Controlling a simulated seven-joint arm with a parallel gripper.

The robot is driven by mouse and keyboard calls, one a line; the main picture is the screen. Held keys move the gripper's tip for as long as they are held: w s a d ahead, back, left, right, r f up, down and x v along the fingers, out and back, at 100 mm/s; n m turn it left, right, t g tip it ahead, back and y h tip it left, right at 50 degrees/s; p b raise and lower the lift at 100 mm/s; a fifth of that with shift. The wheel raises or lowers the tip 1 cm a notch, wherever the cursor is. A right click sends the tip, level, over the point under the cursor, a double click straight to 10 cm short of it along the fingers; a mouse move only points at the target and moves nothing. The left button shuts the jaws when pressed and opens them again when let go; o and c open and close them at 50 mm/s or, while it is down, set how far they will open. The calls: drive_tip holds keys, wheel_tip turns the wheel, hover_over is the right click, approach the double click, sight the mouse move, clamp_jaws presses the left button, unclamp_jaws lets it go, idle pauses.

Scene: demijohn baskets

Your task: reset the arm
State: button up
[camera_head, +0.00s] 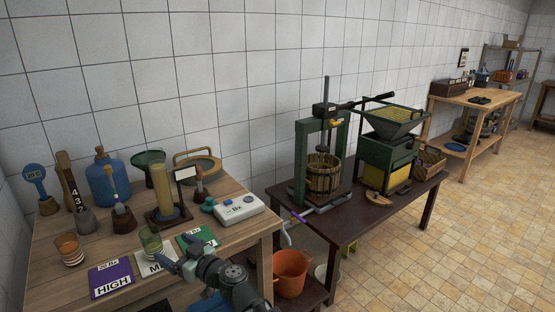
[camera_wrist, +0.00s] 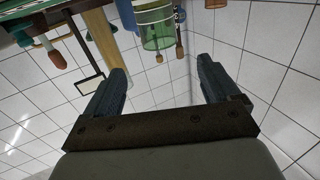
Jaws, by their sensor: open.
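My gripper (camera_head: 172,257) is low in the head view, over the front edge of the wooden table (camera_head: 95,250). In the wrist view my gripper (camera_wrist: 163,75) has its two fingers wide apart with nothing between them. A green-tinted glass (camera_head: 150,241) stands just beyond the fingertips, at the white card (camera_head: 158,265) marked with an M; my gripper hides part of that card. In the wrist view, which looks upside down, the green glass (camera_wrist: 156,28) is past the fingertips and apart from them.
A purple HIGH card (camera_head: 110,278), a green card (camera_head: 196,239), a stack of cups (camera_head: 69,250), a blue demijohn (camera_head: 106,180), a tall cylinder (camera_head: 163,190) and a white device (camera_head: 237,210) crowd the table. A press (camera_head: 323,175) stands right; an orange bucket (camera_head: 291,272) is below.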

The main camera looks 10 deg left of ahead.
drive_tip(key=s+d+f+m+g+h, duration=0.2)
drive_tip(key=s+f+m+g+h, duration=0.15)
drive_tip(key=f, duration=0.45)
drive_tip(key=s+d+f+m+g+h, duration=0.25)
drive_tip(key=s+f+g, duration=0.2)
drive_tip(key=f, duration=0.35)
drive_tip(key=s+d+f+m+h, duration=0.2)
drive_tip(key=d+f+h, duration=0.6)
drive_tip(key=d+f, duration=1.1)
drive_tip(key=s+d+f+m+g+h, duration=0.1)
drive_tip(key=s+d+f+h, duration=0.1)
drive_tip(key=d+f, duration=0.5)
drive_tip(key=s+d+f+g+h, duration=0.1)
drive_tip(key=s+d+f+h, duration=0.2)
drive_tip(key=d, duration=0.7)
drive_tip(key=s+d+f+m+g+y, duration=0.1)
drive_tip(key=s+d+f+m, duration=0.1)
drive_tip(key=s+d+f, duration=0.2)
drive_tip(key=s+d+f+m+g+y, duration=0.1)
drive_tip(key=s+d+f+m+g, duration=0.1)
drive_tip(key=s+d+f, duration=0.3)
drive_tip(key=s+d, duration=0.4)
drive_tip(key=shift+s+f+g, duration=0.3)
drive_tip(key=shift+s, duration=0.05)
